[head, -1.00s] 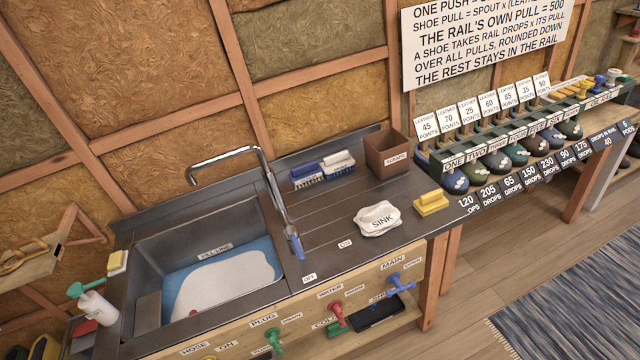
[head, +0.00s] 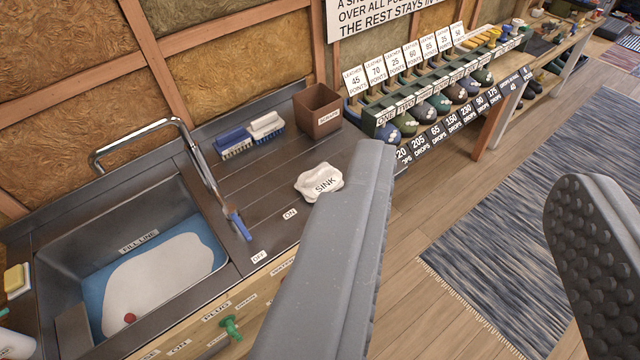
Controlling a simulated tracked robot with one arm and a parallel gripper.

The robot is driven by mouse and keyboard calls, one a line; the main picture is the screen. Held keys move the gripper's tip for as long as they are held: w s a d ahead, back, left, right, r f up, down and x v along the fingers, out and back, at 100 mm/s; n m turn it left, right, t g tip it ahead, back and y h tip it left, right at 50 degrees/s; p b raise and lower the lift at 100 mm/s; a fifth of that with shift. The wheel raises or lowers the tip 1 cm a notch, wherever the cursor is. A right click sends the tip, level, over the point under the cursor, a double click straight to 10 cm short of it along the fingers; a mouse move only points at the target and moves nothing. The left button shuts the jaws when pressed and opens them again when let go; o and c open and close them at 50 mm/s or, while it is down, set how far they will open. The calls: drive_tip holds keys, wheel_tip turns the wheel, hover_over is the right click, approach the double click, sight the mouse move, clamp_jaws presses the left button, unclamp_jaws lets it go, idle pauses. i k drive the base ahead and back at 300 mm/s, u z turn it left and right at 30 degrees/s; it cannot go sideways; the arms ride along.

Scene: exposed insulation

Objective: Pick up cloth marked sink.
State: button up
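The white cloth marked SINK (head: 320,182) lies crumpled on the ribbed drainboard, right of the sink basin. My gripper (head: 465,200) shows large in the foreground, its two grey fingers spread wide apart with nothing between them. The left finger stands just right of the cloth in the picture and may overlap its lower right edge. The gap between the fingers is over the floor and rug, not over the cloth.
The sink basin (head: 72,285) holds blue water and a white shape. A curved tap (head: 180,125) with a blue lever stands beside it. Two brushes (head: 250,135) and a brown box (head: 318,112) sit behind the cloth. A shoe rack (head: 430,95) runs off to the right.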

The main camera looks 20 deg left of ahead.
sight(324, 177)
drive_tip(key=u, duration=0.1)
drive_tip(key=i, duration=1)
drive_tip(key=z, duration=0.1)
